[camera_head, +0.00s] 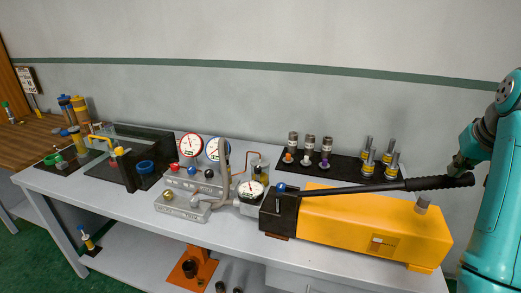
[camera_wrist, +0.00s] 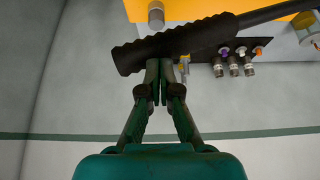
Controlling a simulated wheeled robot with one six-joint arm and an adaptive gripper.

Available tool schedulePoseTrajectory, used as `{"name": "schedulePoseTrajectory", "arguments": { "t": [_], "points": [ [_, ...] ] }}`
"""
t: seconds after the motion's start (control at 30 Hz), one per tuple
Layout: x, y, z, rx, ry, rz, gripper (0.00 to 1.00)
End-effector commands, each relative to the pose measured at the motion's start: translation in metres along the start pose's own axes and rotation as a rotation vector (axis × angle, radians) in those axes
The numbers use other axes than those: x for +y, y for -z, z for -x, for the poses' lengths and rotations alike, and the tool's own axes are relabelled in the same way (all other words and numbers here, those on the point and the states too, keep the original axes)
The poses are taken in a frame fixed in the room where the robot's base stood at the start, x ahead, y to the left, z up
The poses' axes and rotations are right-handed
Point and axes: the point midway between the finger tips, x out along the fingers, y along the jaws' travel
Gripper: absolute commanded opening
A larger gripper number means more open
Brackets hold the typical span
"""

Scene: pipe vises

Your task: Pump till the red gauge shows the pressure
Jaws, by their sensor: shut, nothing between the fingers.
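The yellow hand pump (camera_head: 350,225) lies along the right of the bench. Its black lever (camera_head: 370,187) runs low and almost level above the pump body, with the ribbed grip at the right end. My gripper (camera_head: 459,170) is at that grip, on its wall side. In the wrist view my gripper (camera_wrist: 158,98) has its fingers together, with the tips at the ribbed grip (camera_wrist: 170,45); I cannot tell whether they touch it. The red-rimmed gauge (camera_head: 191,147) stands on the valve block left of the pump; its reading is too small to make out.
A blue-rimmed gauge (camera_head: 217,149) stands beside the red one, and a black-rimmed gauge (camera_head: 250,190) sits by the pump's front. A black mat (camera_head: 345,167) with several fittings lies behind the lever. A dark clear-walled box (camera_head: 130,150) stands at left.

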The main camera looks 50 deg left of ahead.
Motion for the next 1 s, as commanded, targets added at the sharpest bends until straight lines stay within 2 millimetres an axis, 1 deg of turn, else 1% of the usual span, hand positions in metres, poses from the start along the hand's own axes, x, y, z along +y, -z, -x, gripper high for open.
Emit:
{"name": "schedulePoseTrajectory", "arguments": {
  "t": [0.37, 1.0],
  "points": [
    [0.001, -0.002, -0.003, -0.003, 0.000, 0.000, 0.00],
    [0.013, -0.023, -0.042, -0.003, 0.000, 0.000, 0.00]
  ]
}}
